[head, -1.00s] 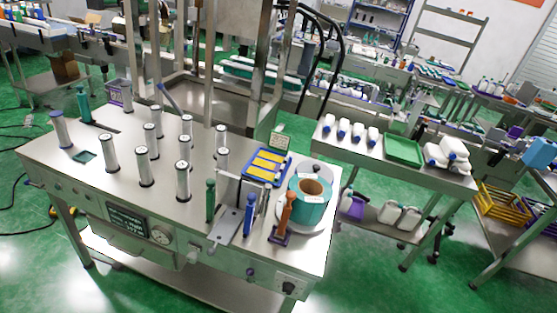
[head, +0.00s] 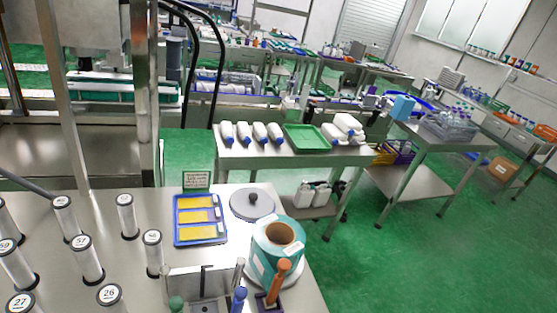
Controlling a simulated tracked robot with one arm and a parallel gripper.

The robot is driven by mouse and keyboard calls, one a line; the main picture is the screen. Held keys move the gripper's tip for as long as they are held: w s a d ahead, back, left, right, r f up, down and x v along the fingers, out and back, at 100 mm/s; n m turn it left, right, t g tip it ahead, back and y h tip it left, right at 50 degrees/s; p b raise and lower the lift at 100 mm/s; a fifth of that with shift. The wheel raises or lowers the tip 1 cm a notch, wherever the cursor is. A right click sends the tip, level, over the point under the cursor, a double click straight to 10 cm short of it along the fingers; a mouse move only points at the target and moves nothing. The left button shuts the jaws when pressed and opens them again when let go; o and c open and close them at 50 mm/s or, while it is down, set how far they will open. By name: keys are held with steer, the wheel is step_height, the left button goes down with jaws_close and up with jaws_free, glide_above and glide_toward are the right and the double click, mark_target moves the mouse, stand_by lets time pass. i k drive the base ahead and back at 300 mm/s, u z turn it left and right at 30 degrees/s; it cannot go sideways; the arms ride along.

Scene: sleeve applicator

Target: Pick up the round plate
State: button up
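A round grey plate (head: 240,207) with a dark knob at its centre lies flat on the steel machine table, near the far edge. It is right of a blue tray (head: 181,240) with yellow inserts and behind a teal roll (head: 262,262) with a brown core. The roll stands close in front of the plate, and I cannot tell if they touch. My gripper is not in view.
Numbered steel posts (head: 126,218) stand on the left of the table. Orange (head: 278,284), blue and green handles stand at the front. Beyond the table is a bench with white bottles (head: 259,132) and a green tray (head: 306,146). Green floor (head: 420,260) is clear to the right.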

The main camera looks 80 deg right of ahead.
mark_target(249, 203)
steer(key=z, duration=0.5)
steer(key=i, duration=0.9)
steer(key=z, duration=0.65)
